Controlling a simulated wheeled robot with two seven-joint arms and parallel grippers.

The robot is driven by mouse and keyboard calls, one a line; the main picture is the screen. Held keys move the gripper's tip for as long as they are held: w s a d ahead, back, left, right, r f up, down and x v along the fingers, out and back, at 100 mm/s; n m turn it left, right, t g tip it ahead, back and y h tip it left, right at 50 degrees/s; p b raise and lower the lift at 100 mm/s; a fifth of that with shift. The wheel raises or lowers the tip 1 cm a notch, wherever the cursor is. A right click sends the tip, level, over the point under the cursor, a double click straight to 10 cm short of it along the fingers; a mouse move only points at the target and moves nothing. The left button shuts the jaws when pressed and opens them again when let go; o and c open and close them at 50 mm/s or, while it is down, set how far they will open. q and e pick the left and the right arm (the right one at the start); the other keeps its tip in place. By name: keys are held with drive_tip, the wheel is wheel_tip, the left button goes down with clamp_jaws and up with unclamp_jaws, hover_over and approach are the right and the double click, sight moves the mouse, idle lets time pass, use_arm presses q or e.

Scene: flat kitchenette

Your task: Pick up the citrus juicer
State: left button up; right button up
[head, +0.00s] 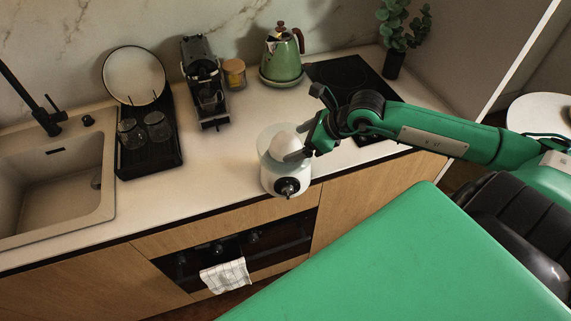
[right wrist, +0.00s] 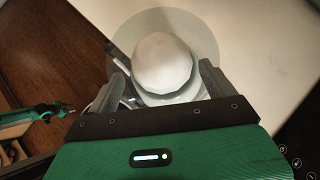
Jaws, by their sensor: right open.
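The citrus juicer (head: 285,170) stands upright near the front edge of the counter, with a white body, a dark spout and knob on its front and a clear bowl around its top. In the right wrist view its pale dome (right wrist: 162,62) lies between the fingers. My right gripper (head: 298,150) is at the juicer's top from the right. It also shows in the right wrist view (right wrist: 165,88), open, with one finger on each side of the dome. Whether the fingers touch it I cannot tell. My left gripper is not in the head view.
A coffee machine (head: 204,82), a jar (head: 234,73) and a green kettle (head: 282,56) stand at the back. A black cooktop (head: 343,72) lies behind my right arm. A dish rack (head: 150,160) and sink (head: 55,180) are at left. Counter left of the juicer is clear.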

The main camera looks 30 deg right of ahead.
drive_tip(key=shift+w+a+f+p, duration=0.2)
drive_tip(key=shift+w+a+p, duration=0.25)
drive_tip(key=shift+p, duration=0.25)
drive_tip(key=p+x, duration=0.1)
drive_tip(key=x, duration=0.2)
drive_tip(key=shift+d, duration=0.2)
drive_tip(key=shift+w+a+f+p, duration=0.2)
drive_tip(key=shift+f+p, duration=0.1)
drive_tip(key=shift+f, duration=0.1)
drive_tip(key=c, duration=1.6)
drive_tip(key=shift+w+r, duration=0.15)
drive_tip(key=shift+c, duration=0.4)
drive_tip(key=shift+r, duration=0.1)
